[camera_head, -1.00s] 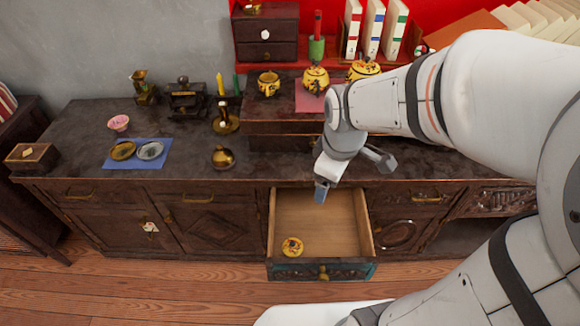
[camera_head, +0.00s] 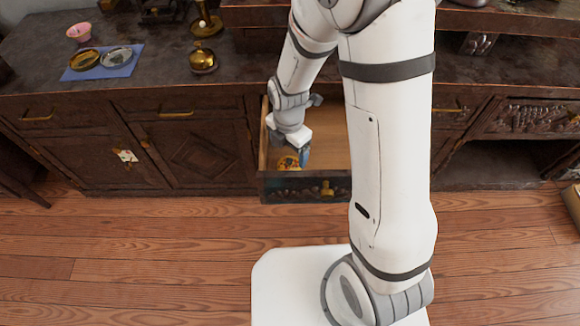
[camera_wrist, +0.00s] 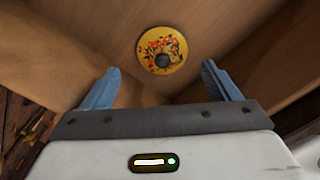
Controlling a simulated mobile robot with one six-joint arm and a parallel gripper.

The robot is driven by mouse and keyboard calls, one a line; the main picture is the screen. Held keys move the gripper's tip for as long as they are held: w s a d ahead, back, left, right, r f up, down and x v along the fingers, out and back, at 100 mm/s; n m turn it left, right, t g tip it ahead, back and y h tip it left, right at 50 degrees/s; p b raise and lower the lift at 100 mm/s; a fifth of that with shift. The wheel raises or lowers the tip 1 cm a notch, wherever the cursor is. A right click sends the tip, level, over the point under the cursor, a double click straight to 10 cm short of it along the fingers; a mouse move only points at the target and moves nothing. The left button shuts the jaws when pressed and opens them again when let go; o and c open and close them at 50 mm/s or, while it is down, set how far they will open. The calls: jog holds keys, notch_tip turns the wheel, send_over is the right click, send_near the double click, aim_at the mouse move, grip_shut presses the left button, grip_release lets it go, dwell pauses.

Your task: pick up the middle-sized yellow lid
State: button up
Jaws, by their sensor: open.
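The yellow lid (camera_head: 288,163) lies in the open drawer, near its front left corner, partly hidden by my gripper in the head view. In the wrist view the lid (camera_wrist: 162,54) is round and yellow, with a red and green floral pattern and a dark knob, and lies flat on the drawer floor. My gripper (camera_head: 301,160) reaches down into the drawer, just over the lid. Its blue fingers (camera_wrist: 160,88) are open and empty, with the lid beyond the tips and between their lines. Whether they touch anything is not visible; a gap shows in the wrist view.
The drawer's wooden walls and its front (camera_head: 300,188) enclose the lid closely. The cabinet top (camera_head: 150,75) holds a blue cloth (camera_head: 104,64) with two small dishes, a brass pot (camera_head: 203,58) and a pink bowl (camera_head: 79,33). The drawer's right part is largely hidden by my arm.

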aim_at(289, 160)
notch_tip(289, 160, down, 5)
jog(key=shift+s+d+f+b, duration=0.1)
jog(key=shift+s+b, duration=0.05)
jog(key=shift+b, duration=0.8)
jog(key=shift+c, duration=0.5)
jog(key=shift+s, duration=0.1)
jog(key=c, duration=1.1)
